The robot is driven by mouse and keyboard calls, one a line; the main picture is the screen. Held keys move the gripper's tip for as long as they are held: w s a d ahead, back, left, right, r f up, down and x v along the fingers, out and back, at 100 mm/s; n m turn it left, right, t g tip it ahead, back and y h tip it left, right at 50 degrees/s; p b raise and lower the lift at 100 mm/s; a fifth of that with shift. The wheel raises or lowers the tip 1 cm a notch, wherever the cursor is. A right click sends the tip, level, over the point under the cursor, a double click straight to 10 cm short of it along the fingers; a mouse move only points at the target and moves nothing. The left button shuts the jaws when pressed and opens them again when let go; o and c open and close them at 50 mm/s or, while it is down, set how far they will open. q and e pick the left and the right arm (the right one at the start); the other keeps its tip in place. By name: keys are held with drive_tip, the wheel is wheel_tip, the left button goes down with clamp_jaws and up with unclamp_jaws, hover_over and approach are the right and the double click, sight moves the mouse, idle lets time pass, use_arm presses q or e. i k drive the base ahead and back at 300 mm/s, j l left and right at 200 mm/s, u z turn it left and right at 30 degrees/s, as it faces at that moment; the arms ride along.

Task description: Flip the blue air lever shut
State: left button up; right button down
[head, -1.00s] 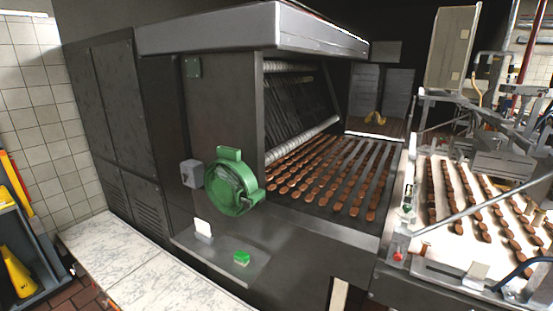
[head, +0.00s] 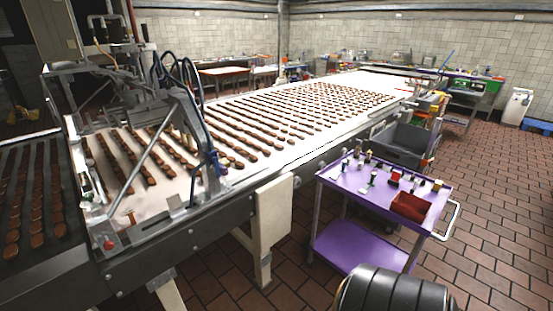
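A small blue part (head: 211,158) shows on the metal frame of the depositing machine (head: 150,120), at the left in the head view. Dark blue hoses (head: 186,72) loop above it. The blue part is too small for me to tell whether it is the air lever, or whether a lever there is open or shut. Neither of my grippers is in view.
A white conveyor (head: 330,85) with rows of brown biscuits runs from the machine toward the back right. A purple cart (head: 345,185) with small items and a red bin (head: 410,206) stands beside it. Tiled floor (head: 500,170) is open at the right.

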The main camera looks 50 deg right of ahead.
sight(215, 160)
drive_tip(key=z, duration=1.2)
